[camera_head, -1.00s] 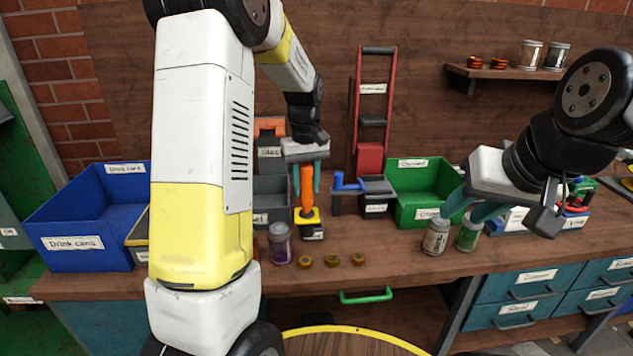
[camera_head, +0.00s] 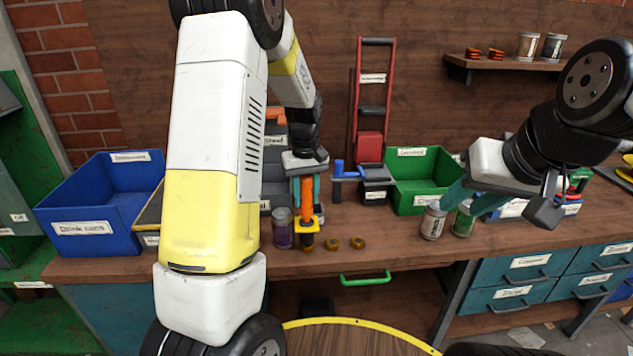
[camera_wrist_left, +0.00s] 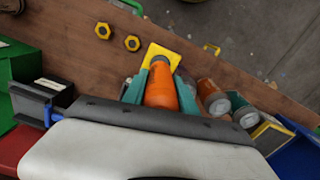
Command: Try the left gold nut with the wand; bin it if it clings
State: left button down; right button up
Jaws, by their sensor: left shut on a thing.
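My left gripper (camera_head: 306,190) is shut on the orange wand (camera_head: 306,205), which points down with a yellow plate (camera_head: 305,224) near its lower end. The wand also shows in the left wrist view (camera_wrist_left: 162,88). The left gold nut (camera_head: 306,243) is right below the wand; I cannot tell whether they touch. In the wrist view the plate hides it. The middle gold nut (camera_head: 332,244) and right gold nut (camera_head: 357,243) lie on the bench to the right. My right gripper (camera_head: 468,200) is open, near two jars.
A purple jar (camera_head: 283,230) stands just left of the wand. A blue bin (camera_head: 82,228) labelled Drink cans is at the left, a green bin (camera_head: 418,200) at the back. Two jars (camera_head: 433,222) stand by my right gripper. The bench front has a green handle (camera_head: 365,278).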

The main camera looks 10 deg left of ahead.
aim_at(306, 176)
pick_arm(q)
jog(key=shift+f, duration=0.45)
dwell(0.6)
jog(key=shift+r, duration=0.15)
dwell(0.4)
jog(key=shift+r, duration=3.5)
notch_tip(306, 176, up, 20)
dwell(1.1)
jog(key=shift+a, duration=0.1)
